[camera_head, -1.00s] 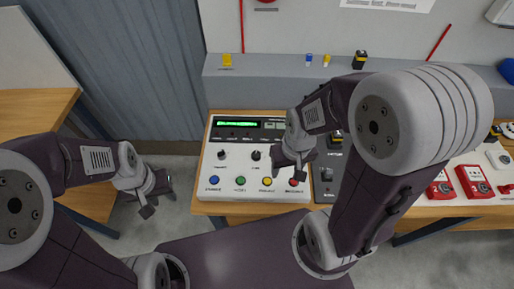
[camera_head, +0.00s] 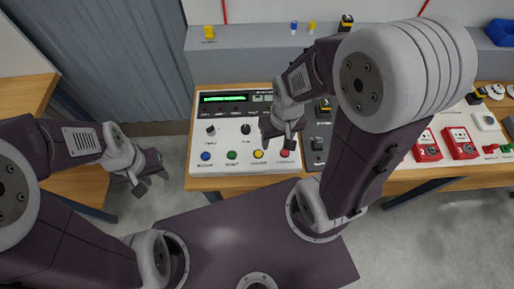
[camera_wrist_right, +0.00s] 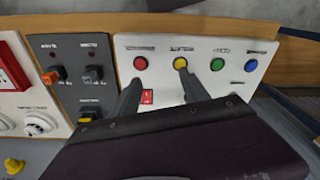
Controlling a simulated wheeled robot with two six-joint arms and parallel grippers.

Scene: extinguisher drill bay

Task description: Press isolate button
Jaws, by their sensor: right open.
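The white control panel (camera_head: 222,178) lies on the wooden table with a row of blue (camera_head: 206,156), green (camera_head: 232,155), yellow (camera_head: 258,154) and red (camera_head: 284,153) buttons. Their labels are too blurred to read, so I cannot tell which is the isolate button. My right gripper (camera_head: 279,134) is open and empty over the panel's right side. My left gripper (camera_head: 151,182) looks open and empty, left of the panel.
A dark panel (camera_head: 316,158) with knobs adjoins on the right. Red call-point boxes (camera_head: 427,146) stand further right. A grey ledge (camera_head: 240,66) runs behind, with small yellow and blue items. The floor left of the table is clear.

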